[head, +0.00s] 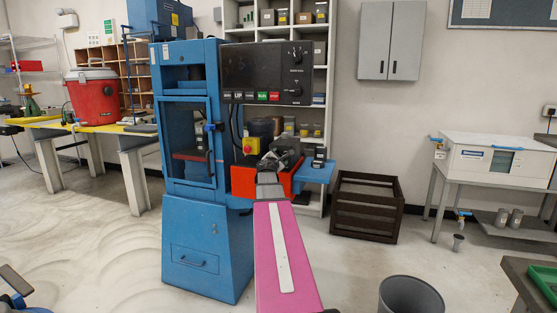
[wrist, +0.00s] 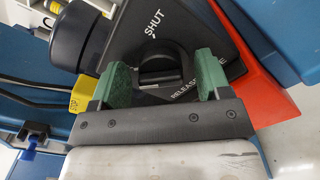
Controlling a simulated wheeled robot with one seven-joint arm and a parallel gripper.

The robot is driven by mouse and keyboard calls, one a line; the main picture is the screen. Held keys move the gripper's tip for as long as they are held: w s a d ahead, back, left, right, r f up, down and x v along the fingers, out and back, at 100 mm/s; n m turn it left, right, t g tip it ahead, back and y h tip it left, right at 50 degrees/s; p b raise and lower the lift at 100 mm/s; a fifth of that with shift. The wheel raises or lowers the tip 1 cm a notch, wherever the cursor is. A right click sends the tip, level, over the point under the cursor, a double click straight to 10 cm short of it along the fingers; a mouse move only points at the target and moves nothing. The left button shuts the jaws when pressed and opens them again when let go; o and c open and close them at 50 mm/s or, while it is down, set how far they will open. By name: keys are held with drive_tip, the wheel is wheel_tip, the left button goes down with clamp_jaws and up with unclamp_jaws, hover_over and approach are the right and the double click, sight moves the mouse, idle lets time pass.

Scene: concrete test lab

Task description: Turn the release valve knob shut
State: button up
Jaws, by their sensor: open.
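The release valve knob (wrist: 160,70) is a black round knob with a raised grip, on a black plate (wrist: 215,45) marked SHUT and RELEASE. In the wrist view my gripper (wrist: 158,80) is open, with one green fingertip on each side of the knob. I cannot tell whether the fingertips touch it. In the head view my gripper (head: 268,176) is at the orange-red housing (head: 243,182) on the right of the blue press (head: 205,240). The arm and gripper hide the knob there.
A black control panel (head: 262,72) with knobs and buttons is above the housing. A yellow box with a red button (head: 251,146) is close by on the left. A dark slatted crate (head: 366,206) stands right, and a grey bin (head: 410,297) in front. Floor between them is clear.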

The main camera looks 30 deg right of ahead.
drive_tip(key=c, duration=0.9)
drive_tip(key=shift+m, duration=0.5)
drive_tip(key=m, duration=0.3)
drive_tip(key=shift+f+m, duration=0.1)
drive_tip(key=shift+m, duration=0.3)
drive_tip(key=m, duration=0.4)
drive_tip(key=shift+f+m, duration=0.1)
drive_tip(key=shift+m, duration=0.2)
drive_tip(key=m, duration=0.4)
drive_tip(key=shift+f, duration=0.1)
drive_tip(key=shift+m, duration=2.5)
